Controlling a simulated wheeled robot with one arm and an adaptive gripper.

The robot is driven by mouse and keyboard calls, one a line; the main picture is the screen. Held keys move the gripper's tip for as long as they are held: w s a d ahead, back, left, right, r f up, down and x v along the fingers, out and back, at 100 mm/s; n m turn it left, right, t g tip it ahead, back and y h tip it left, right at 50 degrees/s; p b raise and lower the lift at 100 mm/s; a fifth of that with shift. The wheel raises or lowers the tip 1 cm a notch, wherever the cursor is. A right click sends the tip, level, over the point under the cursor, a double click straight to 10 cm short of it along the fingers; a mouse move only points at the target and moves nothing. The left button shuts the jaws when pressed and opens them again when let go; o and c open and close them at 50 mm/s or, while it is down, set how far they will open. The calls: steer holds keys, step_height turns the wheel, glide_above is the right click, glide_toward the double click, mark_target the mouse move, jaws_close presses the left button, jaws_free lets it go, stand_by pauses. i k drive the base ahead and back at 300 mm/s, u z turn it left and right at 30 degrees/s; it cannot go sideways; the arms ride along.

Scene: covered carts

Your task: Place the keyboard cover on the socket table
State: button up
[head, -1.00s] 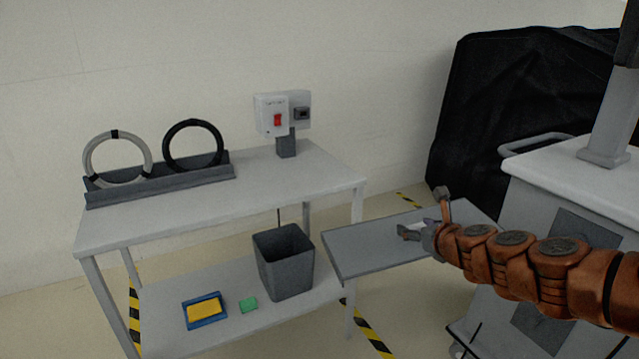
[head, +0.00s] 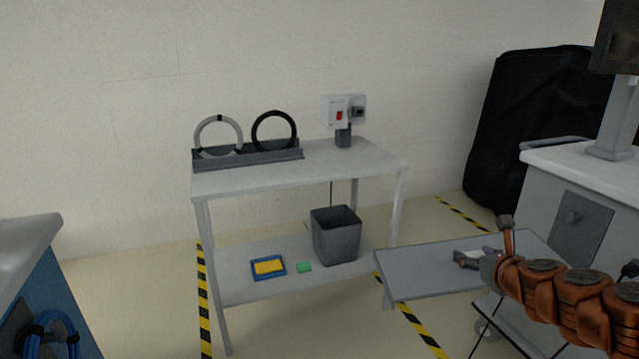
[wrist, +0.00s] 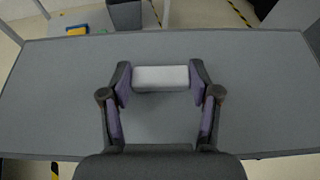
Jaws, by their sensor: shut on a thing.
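The keyboard cover (head: 425,275) is a flat grey panel with a thin rim, held roughly level at the right of the head view. It fills most of the wrist view (wrist: 60,100). A pale block-shaped handle (wrist: 161,78) stands on it, and my gripper (wrist: 161,80) is shut on this handle. In the head view, my gripper (head: 478,258) is above the panel. The socket table (head: 320,165) is a pale two-level table against the wall. The panel is to its right and front, overlapping the view of its right legs, apart from its top.
The table top carries a socket box with a red switch (head: 339,116) at back right and a rack of grey and black rings (head: 248,158) at back left. Its front is clear. A bin (head: 336,240) stands below. Carts stand left (head: 25,250) and right (head: 560,170).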

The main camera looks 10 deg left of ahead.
mark_target(329, 166)
steer(key=k, duration=0.75)
steer(key=u, duration=1.15)
steer(key=i, duration=2.7)
steer(key=u, duration=0.05)
